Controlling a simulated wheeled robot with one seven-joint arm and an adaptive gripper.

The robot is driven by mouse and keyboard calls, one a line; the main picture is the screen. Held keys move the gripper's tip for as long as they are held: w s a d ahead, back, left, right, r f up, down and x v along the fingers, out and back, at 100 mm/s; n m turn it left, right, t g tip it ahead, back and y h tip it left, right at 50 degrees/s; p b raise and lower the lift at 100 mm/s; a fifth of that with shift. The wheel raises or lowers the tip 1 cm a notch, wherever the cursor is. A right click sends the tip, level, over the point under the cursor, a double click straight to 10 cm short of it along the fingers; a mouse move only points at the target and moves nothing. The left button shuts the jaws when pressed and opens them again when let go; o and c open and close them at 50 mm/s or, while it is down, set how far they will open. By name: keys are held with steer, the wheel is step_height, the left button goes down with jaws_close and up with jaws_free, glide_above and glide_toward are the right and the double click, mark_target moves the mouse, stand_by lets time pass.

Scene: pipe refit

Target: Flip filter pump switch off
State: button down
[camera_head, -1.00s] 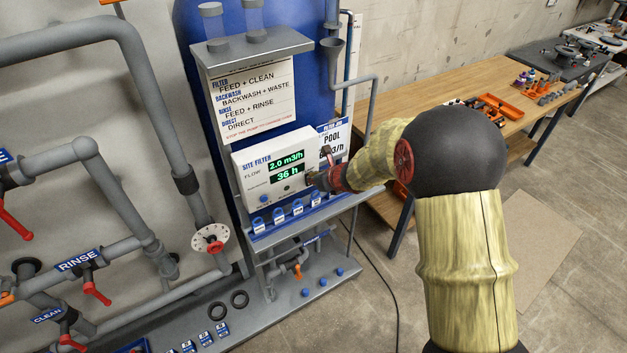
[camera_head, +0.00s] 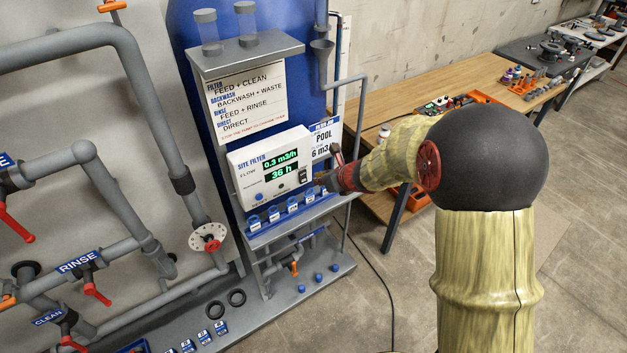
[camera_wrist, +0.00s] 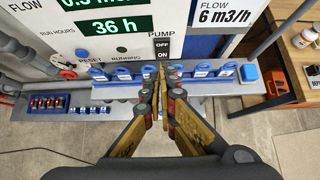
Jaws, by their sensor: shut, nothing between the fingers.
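The pump switch (camera_wrist: 162,48) is a black rocker marked OFF above and ON below, under the word PUMP in the wrist view. In the head view the switch (camera_head: 303,175) sits at the right side of the white SITE FILTER panel (camera_head: 245,164). I cannot tell which half is pressed in. My gripper (camera_wrist: 166,72) is shut and empty, its tips just below the switch in the wrist view. In the head view my gripper (camera_head: 328,180) is to the right of the switch, apart from it. The display (camera_head: 281,163) reads 0.3 m3/h and 36 h.
A grey shelf (camera_wrist: 220,87) with several blue tagged pieces runs below the panel. A blue-headed card (camera_head: 324,136) hangs right of the panel. A wooden workbench (camera_head: 420,85) stands behind my arm. Pipes with red valve handles (camera_head: 97,293) are at the left.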

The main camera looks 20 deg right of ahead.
steer(key=v, duration=0.5)
steer(key=shift+w+a+r+p, duration=0.2)
steer(key=shift+a+r+p, duration=0.1)
steer(key=shift+p, duration=0.1)
steer(key=shift+s, duration=0.1)
